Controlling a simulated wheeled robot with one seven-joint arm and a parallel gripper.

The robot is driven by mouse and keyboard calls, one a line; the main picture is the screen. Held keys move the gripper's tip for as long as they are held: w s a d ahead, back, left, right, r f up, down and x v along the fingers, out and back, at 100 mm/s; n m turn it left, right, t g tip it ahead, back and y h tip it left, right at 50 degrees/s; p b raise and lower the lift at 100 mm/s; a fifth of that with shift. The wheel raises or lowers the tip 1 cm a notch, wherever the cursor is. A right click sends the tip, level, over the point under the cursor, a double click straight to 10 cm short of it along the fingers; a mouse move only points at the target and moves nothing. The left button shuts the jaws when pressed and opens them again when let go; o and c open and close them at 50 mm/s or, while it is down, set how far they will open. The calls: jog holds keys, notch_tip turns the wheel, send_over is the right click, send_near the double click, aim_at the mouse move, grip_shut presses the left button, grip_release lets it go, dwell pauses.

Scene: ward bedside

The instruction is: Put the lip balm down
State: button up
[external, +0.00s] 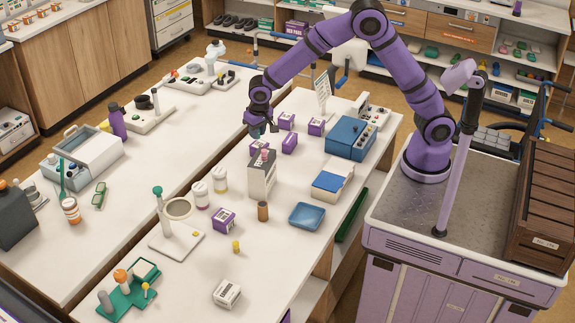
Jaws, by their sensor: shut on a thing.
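My gripper (262,132) is at the end of the purple arm, pointing down above the far part of the near white table (288,255). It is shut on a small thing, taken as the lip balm. The thing is mostly hidden by the fingers and too small to make out clearly. Below it are a purple box and a tall white-grey box (261,178) with a small pinkish top. I cannot tell the exact height of the gripper above them.
Purple-and-white boxes (290,143) cluster near my gripper. A blue device (351,138), a blue-and-white box (332,182) and a blue tray (307,216) stand to the right. White jars (220,180) and a brown cylinder (263,211) stand nearer. The table's near end has free room.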

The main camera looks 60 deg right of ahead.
aim_at(258, 155)
jog(key=shift+m, duration=0.4)
jog(key=f, duration=0.3)
jog(key=d+f, duration=0.1)
jog(key=f, duration=0.2)
jog(key=w+d+f, duration=0.1)
jog(key=f, duration=0.2)
jog(key=shift+f, duration=0.15)
jog(key=o, duration=0.9)
jog(key=r, duration=0.4)
jog(key=s+r, duration=0.1)
jog(key=r, duration=0.7)
jog(key=shift+s+a+r, duration=0.1)
jog(key=shift+s+a, duration=0.2)
jog(key=shift+s, duration=0.05)
jog(key=shift+d+r, duration=0.1)
